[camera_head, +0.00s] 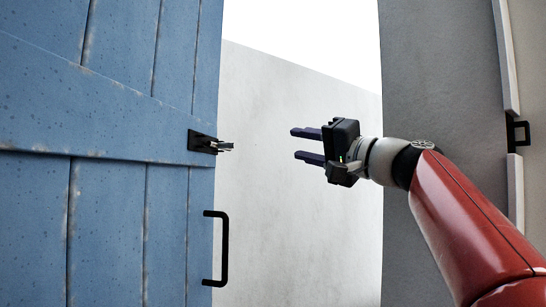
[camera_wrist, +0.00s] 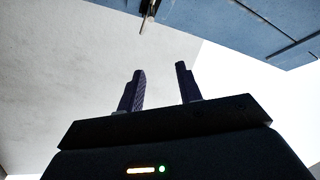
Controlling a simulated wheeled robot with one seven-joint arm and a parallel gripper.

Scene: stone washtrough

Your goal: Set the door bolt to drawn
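The door bolt (camera_head: 208,143) is a small dark fitting with a metal rod, mounted at the free edge of the blue plank door (camera_head: 115,120). The rod sticks out to the right past the door edge. In the wrist view the bolt (camera_wrist: 149,12) shows at the top, beyond the fingertips, partly cut off by the frame. My gripper (camera_head: 307,144) is to the right of the bolt at about the same height in the head view, pointing left. Its two dark fingers are apart with nothing between them; the open fingers (camera_wrist: 160,80) also show in the wrist view.
A black pull handle (camera_head: 224,248) is on the door below the bolt. The door stands open, with a pale wall (camera_head: 300,230) seen through the gap. At the right is a grey wall and white frame with a black keeper (camera_head: 517,133). Space between gripper and bolt looks clear.

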